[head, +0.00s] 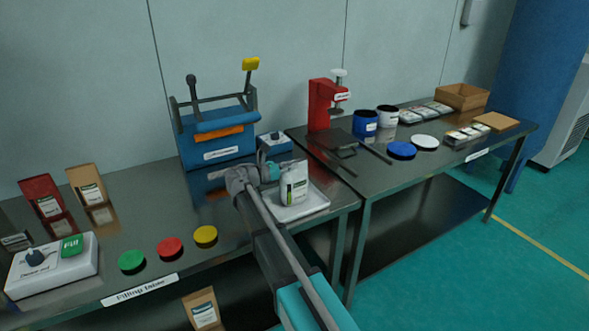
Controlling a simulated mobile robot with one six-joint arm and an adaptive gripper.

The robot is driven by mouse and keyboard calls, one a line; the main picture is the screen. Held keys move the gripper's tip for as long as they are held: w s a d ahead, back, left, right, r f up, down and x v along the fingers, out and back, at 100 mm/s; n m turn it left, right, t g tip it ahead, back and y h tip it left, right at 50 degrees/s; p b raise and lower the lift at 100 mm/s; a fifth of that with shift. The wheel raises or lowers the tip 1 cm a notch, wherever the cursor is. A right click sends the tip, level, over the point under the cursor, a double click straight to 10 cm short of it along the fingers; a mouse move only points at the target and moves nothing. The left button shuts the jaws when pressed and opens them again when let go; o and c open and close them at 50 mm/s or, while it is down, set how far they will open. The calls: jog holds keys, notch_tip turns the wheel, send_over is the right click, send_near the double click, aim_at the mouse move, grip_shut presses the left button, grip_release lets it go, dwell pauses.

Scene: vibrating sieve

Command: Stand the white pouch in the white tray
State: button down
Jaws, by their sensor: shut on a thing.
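The white pouch (293,188) is upright, with a green and dark label on its front. It is over the white tray (316,203), and its lower end looks to be inside the tray or just above it; I cannot tell whether it touches the bottom. My gripper (272,172) reaches in from the left and is shut on the upper part of the pouch. Its fingertips are partly hidden by the pouch. The tray lies near the right end of the filling table (216,262), and the rest of it that shows is empty.
A blue machine (214,143) and a small blue-topped box (273,143) stand behind the tray. Red (45,196) and brown (89,187) pouches stand at the left. Green, red and yellow (205,236) discs lie along the front. A second table with a red press (321,106) is at right.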

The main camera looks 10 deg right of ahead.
dwell(0.3)
jog(key=c, duration=1.3)
grip_release()
jog(key=shift+f, duration=0.15)
jog(key=o, duration=0.5)
jog(key=shift+a+r, duration=0.1)
jog(key=shift+r, duration=0.1)
jog(key=v, duration=1.2)
